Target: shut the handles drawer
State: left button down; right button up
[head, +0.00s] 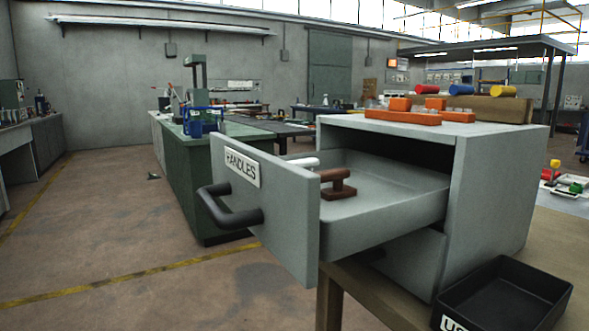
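The handles drawer (285,215) is the upper drawer of a grey cabinet (500,185) on the right. It is pulled far out toward the left, with a white label reading HANDLES (242,167) and a dark bar handle (230,208) on its front. Inside it lie a brown handle-shaped piece (338,186) and a white piece (302,162) partly hidden by the drawer front. Neither of my grippers is in view.
The cabinet stands on a brown table (560,240). A black labelled bin (510,293) sits in front of it. Orange blocks (403,116) and coloured cylinders on a wooden rack (480,106) rest on top. The floor left of the drawer is open; a green bench (200,165) stands behind.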

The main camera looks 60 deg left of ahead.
aim_at(279, 201)
jog(key=z, duration=0.15)
jog(key=k, duration=0.9)
jog(key=u, duration=1.3)
jog(key=i, duration=0.5)
jog(key=u, duration=0.05)
